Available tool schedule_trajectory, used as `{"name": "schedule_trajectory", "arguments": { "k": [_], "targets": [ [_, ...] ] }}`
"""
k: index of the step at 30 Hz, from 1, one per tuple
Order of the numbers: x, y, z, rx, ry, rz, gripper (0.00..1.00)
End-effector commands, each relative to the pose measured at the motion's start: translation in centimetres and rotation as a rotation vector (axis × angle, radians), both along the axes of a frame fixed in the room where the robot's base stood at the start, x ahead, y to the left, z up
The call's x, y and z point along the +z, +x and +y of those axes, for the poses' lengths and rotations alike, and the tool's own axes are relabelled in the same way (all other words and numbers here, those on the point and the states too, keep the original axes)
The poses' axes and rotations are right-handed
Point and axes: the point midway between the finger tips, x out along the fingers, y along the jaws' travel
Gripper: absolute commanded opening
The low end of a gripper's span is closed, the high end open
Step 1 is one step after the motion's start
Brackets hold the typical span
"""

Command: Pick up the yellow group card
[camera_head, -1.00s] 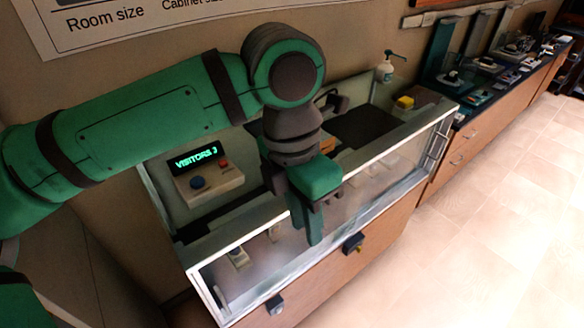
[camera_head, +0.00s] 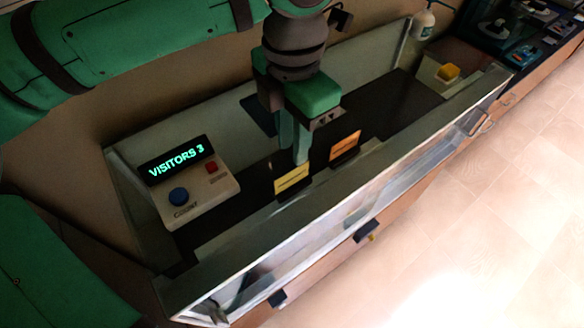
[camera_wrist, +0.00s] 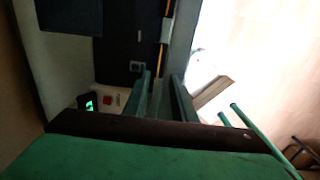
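The yellow group card (camera_head: 292,182) stands in a dark holder on the dark counter of the display case in the head view. An orange card (camera_head: 345,146) stands in a similar holder to its right. My gripper (camera_head: 293,158) points down just behind the yellow card's upper edge, seemingly apart from it. In the wrist view my gripper (camera_wrist: 158,80) has its two green fingers apart with nothing clearly between them. A thin yellow-orange edge (camera_wrist: 163,50) shows beyond the fingers; I cannot tell which card it is.
A counter box (camera_head: 200,195) reading "VISITORS 3" stands left, with blue and red buttons. A yellow block (camera_head: 448,72) and a pump bottle (camera_head: 423,22) are at the right. The case's raised front rim (camera_head: 300,225) runs before the cards. Open floor lies right.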

Motion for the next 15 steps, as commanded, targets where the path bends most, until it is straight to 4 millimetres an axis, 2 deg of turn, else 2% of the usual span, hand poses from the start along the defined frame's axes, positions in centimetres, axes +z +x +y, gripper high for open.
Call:
{"name": "schedule_trajectory", "arguments": {
  "k": [6,15],
  "targets": [
    [-3.3,0.0,-0.1,-0.003,-0.001,0.003,0.24],
    [-5.5,0.0,0.0,-0.003,-0.001,0.002,0.24]
  ]
}}
